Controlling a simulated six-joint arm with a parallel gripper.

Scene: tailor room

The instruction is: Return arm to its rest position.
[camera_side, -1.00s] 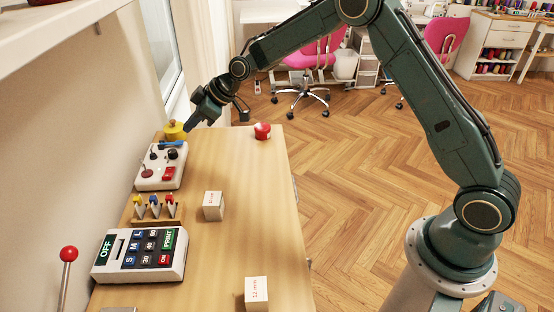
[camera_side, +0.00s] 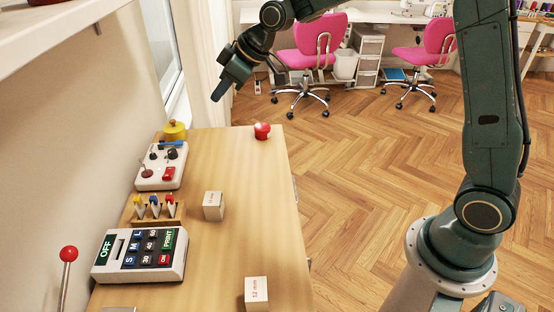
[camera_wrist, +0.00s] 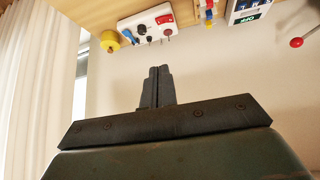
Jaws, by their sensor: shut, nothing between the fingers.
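My gripper (camera_side: 217,97) is in the air above the far end of the wooden table (camera_side: 225,165) in the side view. It is shut and empty, pointing down and to the left, apart from everything on the table. In the wrist view, the two dark fingers of my gripper (camera_wrist: 158,72) are together with nothing between them. My arm reaches in from the right, and its upper links run out of the top of the side view.
On the table stand a yellow pot (camera_side: 174,131), a white switch box (camera_side: 160,166), a marker rack (camera_side: 157,209), a keypad device (camera_side: 138,256), two white blocks (camera_side: 213,206) and a red knob (camera_side: 262,131). A red-balled lever (camera_side: 68,254) stands at left. Pink chairs (camera_side: 318,45) are behind.

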